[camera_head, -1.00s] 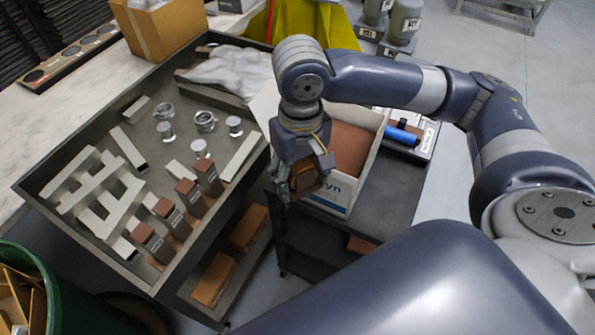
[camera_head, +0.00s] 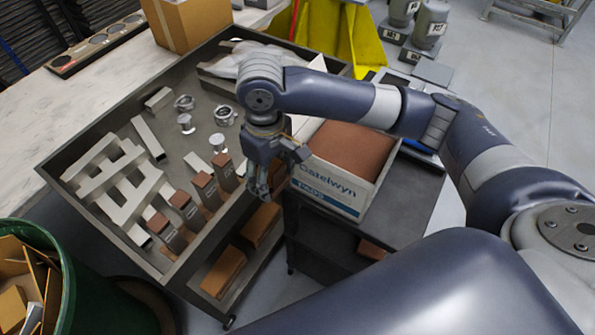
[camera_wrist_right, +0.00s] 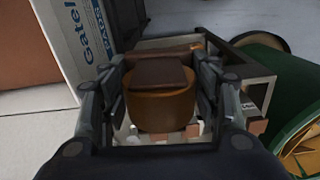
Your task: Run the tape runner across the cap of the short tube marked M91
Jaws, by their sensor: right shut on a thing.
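My right gripper (camera_head: 262,188) is shut on a brown and orange rounded thing that looks like the tape runner. It shows between the fingers in the right wrist view (camera_wrist_right: 160,105). The gripper hangs at the right edge of the grey tray, just right of a row of several upright grey tubes with brown caps. The nearest tube (camera_head: 226,176) stands left of the gripper; the others, such as the front tube (camera_head: 170,236), run toward the front left. Dark labels show on the tubes, but I cannot read which is M91. My left gripper is not in view.
The grey tray (camera_head: 90,120) also holds white bars (camera_head: 115,185) and several round metal fittings (camera_head: 225,115). A white box (camera_head: 330,190) with brown contents stands right of the gripper. Brown blocks (camera_head: 224,270) lie on the shelf below. A green bin (camera_head: 60,265) stands front left.

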